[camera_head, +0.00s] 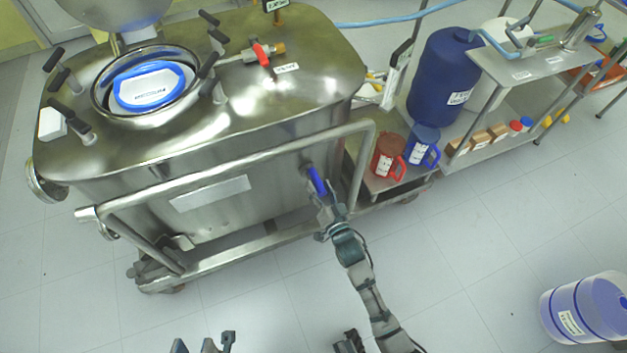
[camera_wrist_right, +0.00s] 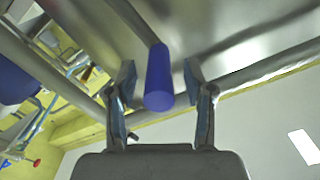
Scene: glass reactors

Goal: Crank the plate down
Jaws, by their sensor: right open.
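The crank's blue handle (camera_head: 317,181) sticks out from the right end of the steel tank's front side. It also shows in the right wrist view (camera_wrist_right: 159,80), pointing toward the camera. My right gripper (camera_head: 325,200) is at this handle. In the wrist view its two fingers (camera_wrist_right: 160,78) stand open, one on each side of the handle, with gaps visible. Part of my left gripper (camera_head: 205,345) shows at the bottom edge of the head view, away from the tank; most of it is cut off. I cannot tell which part is the plate.
The steel tank (camera_head: 280,90) stands on a wheeled frame with a tubular rail (camera_head: 240,158) near my right gripper. Red (camera_head: 388,157) and blue (camera_head: 422,147) jugs stand on a low shelf to the right. The front floor is clear.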

